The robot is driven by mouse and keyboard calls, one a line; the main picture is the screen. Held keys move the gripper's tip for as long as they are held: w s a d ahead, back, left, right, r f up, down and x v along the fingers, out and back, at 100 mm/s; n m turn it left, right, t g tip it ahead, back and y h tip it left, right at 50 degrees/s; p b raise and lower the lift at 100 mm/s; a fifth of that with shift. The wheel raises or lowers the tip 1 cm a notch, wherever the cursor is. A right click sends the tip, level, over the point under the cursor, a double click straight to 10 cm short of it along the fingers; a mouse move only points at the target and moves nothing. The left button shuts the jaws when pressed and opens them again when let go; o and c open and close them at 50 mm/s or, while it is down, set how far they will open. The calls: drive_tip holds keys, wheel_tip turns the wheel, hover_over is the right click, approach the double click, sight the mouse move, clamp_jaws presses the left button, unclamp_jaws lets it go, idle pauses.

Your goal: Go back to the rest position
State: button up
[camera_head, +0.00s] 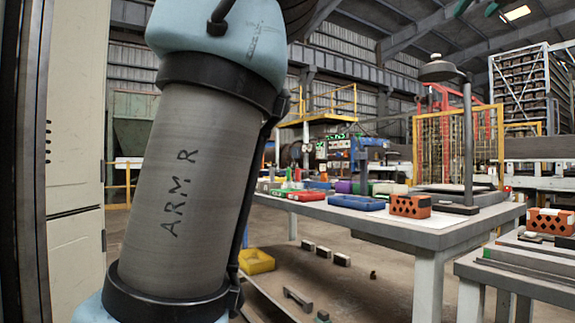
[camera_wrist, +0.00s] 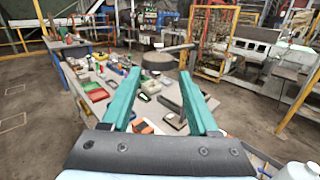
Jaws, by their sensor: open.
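My gripper (camera_wrist: 158,90) shows in the wrist view with its two teal fingers spread apart. It is open, with nothing between the fingers. It is raised above the table and points out over it. My arm fills the left part of the head view, and my gripper is out of that view. An orange hollow brick (camera_head: 410,206) with dark holes sits on the grey table (camera_head: 430,238) near its front edge. In the wrist view an orange piece (camera_wrist: 143,127) shows low between the fingers, partly hidden.
A lamp (camera_head: 467,120) on a post stands at the table's right end. A second bench (camera_head: 525,285) at right holds another orange brick (camera_head: 550,222). A yellow bin (camera_head: 257,261) sits low beneath the table. Open floor shows at left (camera_wrist: 30,110).

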drive_tip(key=w+a+f+m+h, duration=0.2)
drive_tip(key=w+f+m+h, duration=0.2)
drive_tip(key=w+f+m, duration=1.25)
drive_tip(key=w+a+f+m+g+y, duration=0.1)
drive_tip(key=w+a+f+m+g, duration=0.1)
drive_tip(key=a+f+m, duration=0.45)
drive_tip(key=w+a+f+m+g, duration=0.1)
drive_tip(key=w+a+f+g, duration=0.15)
drive_tip(key=f, duration=0.75)
drive_tip(key=w+a+f+m+g+y, duration=0.1)
drive_tip(key=a+f+m+g, duration=0.1)
drive_tip(key=a+f+m, duration=0.45)
drive_tip(key=s+a+f+m+g+y, duration=0.1)
drive_tip(key=s+a+f+g+y, duration=0.2)
drive_tip(key=a+f, duration=0.5)
drive_tip(key=s+a+f+m+g, duration=0.1)
drive_tip(key=s+a+f+g, duration=0.2)
drive_tip(key=s+a+f, duration=0.5)
drive_tip(key=s+a+f+m+g+y, duration=0.2)
drive_tip(key=s+a+f+g+y, duration=0.15)
drive_tip(key=s+a+f, duration=0.6)
wheel_tip(320, 180, up, 30)
drive_tip(key=d+p, duration=0.1)
drive_tip(key=p, duration=2.8)
drive_tip(key=shift+d+f+h, duration=0.15)
drive_tip(key=shift+f+h, duration=0.1)
drive_tip(key=shift+h, duration=0.2)
